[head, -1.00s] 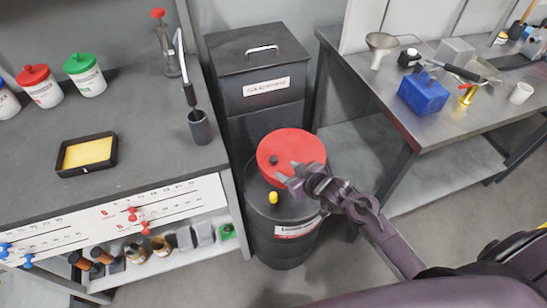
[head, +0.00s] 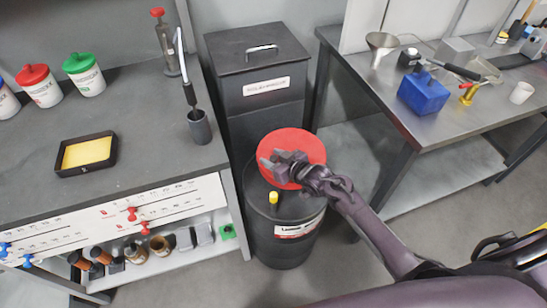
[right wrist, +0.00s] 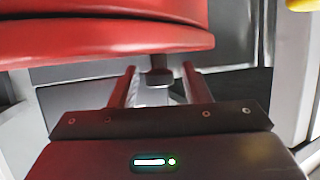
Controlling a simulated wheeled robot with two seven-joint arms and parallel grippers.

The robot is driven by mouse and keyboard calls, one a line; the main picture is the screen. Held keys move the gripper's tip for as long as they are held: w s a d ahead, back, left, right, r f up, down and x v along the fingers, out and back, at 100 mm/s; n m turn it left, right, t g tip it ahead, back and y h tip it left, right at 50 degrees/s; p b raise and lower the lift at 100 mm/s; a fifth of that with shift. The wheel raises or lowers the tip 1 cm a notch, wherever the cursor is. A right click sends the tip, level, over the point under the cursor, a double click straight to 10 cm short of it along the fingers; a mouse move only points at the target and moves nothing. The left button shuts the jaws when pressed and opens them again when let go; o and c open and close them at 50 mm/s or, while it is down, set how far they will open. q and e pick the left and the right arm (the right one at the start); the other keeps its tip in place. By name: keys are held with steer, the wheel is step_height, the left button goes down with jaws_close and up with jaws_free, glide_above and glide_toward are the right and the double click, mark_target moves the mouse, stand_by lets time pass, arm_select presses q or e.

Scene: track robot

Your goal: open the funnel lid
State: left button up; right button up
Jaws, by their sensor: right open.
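The funnel lid is the round red disc (head: 303,142) on top of the black drum (head: 286,235). It looks shut and roughly level. My right gripper (head: 272,160) is over the lid's near left part in the head view and covers some of it. In the right wrist view the red lid (right wrist: 110,38) fills the top, close to the fingers. My right gripper (right wrist: 160,82) is open there, and a small dark knob-like part (right wrist: 158,76) shows between its fingers. Contact cannot be told. My left gripper is not in view.
A yellow cap (head: 273,197) stands on the drum's near top. A black bin (head: 258,85) stands behind it. A workbench (head: 130,115) lies left and a metal table (head: 440,120) right. The grey floor in front is clear.

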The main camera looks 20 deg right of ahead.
steer(key=shift+c, duration=0.3)
jaws_close()
steer(key=shift+r, duration=0.1)
